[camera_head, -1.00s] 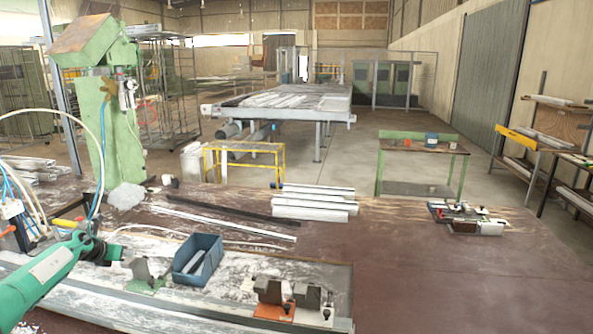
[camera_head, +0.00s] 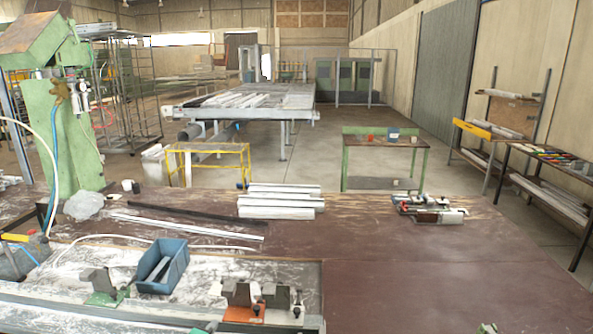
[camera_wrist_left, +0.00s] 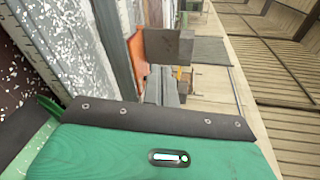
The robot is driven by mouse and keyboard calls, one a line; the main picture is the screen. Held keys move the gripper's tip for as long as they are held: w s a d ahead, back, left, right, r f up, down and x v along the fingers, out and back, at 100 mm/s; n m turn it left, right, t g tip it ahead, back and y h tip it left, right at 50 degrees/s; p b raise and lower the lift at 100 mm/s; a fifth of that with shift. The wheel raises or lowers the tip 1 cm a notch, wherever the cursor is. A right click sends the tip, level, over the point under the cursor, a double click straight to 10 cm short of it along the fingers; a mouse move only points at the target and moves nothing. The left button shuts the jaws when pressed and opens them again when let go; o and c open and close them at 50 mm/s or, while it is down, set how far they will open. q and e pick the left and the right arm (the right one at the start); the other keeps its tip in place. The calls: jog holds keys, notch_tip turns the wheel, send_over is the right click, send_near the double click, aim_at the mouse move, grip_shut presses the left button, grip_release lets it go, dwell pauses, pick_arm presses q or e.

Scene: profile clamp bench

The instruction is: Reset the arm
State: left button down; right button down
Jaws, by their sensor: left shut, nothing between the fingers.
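My left gripper is shut and empty. Its green housing and dark screwed strip (camera_wrist_left: 160,135) fill the lower part of the left wrist view, and its fingertips are hard to make out. In the head view my left arm no longer spans the left side. The orange-based clamp (camera_head: 243,312) stands at the front of the bench; its orange base and grey block (camera_wrist_left: 168,45) seem to show beyond the housing in the left wrist view. No right gripper can be made out.
A blue bin (camera_head: 162,268) stands beside a green-based clamp (camera_head: 104,297). White profiles (camera_head: 280,205) lie at the bench's back, and a clamp device (camera_head: 430,208) lies at the right. The brown bench top (camera_head: 400,265) is clear in the middle.

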pick_arm(q)
jog(key=s+n+g+y, duration=0.1)
jog(key=s+n+g, duration=0.45)
jog(key=s, duration=0.95)
jog(key=s+d+n+g+y, duration=0.1)
jog(key=s+n+g, duration=0.1)
jog(key=s+n, duration=0.95)
jog(key=s+n+g+y, duration=0.1)
jog(key=s+n+g, duration=0.25)
jog(key=s, duration=1.45)
notch_tip(320, 180, down, 36)
jog(key=g+b, duration=0.2)
jog(key=b, duration=0.2)
jog(key=s+a+f+g+b, duration=0.1)
jog(key=s+a+f+b, duration=0.2)
jog(key=s+f, duration=1.6)
notch_tip(320, 180, down, 4)
jog(key=shift+s+r+b, duration=0.25)
jog(key=shift+s+b, duration=0.05)
jog(key=shift+s, duration=0.1)
jog(key=shift+m, duration=0.25)
